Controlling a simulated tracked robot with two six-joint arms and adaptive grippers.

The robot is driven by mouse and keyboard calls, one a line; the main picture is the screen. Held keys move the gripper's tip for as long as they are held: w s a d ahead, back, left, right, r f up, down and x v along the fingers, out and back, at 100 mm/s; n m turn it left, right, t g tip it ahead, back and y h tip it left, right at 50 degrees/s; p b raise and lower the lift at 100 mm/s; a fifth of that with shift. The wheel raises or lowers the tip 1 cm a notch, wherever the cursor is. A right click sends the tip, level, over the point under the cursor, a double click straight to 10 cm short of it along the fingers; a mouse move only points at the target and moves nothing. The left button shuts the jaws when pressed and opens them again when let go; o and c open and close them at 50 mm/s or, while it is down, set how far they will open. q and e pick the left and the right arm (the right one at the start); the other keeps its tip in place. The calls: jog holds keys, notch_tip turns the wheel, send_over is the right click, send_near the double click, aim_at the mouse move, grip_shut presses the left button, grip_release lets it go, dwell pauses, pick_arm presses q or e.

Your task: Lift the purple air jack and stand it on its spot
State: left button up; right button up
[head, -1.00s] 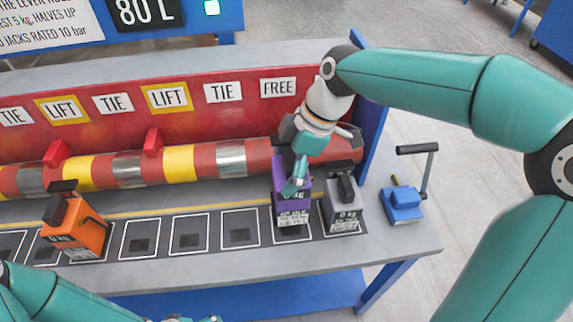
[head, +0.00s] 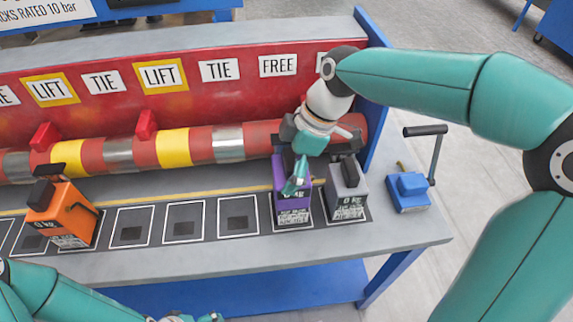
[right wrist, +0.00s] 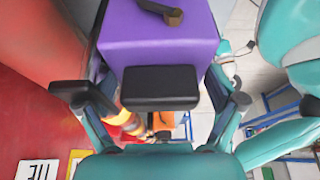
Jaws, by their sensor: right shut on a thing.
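The purple air jack (head: 291,203) is upright at the right end of the row of outlined squares on the bench, just left of the grey jack. It overlaps its outlined square; whether its base touches the bench I cannot tell. My right gripper (head: 296,180) comes from above and is shut on the jack's upper part. In the right wrist view the purple body (right wrist: 160,45) fills the top, with a black pad (right wrist: 160,88) between the fingers. My left gripper (head: 195,319) is mostly cut off at the bottom edge.
The grey jack (head: 347,200) stands close on the right, with a blue hand pump (head: 408,192) beyond it. An orange jack (head: 62,216) stands at the left. Several empty squares (head: 184,221) lie between. A red-and-yellow striped bar (head: 200,146) runs behind.

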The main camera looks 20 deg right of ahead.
jog(key=shift+f+b, duration=0.3)
jog(key=shift+b, duration=0.05)
dwell(0.5)
jog(key=o, duration=1.5)
jog(key=shift+c, duration=0.2)
jog(key=shift+f, duration=0.15)
jog(key=v, duration=1.2)
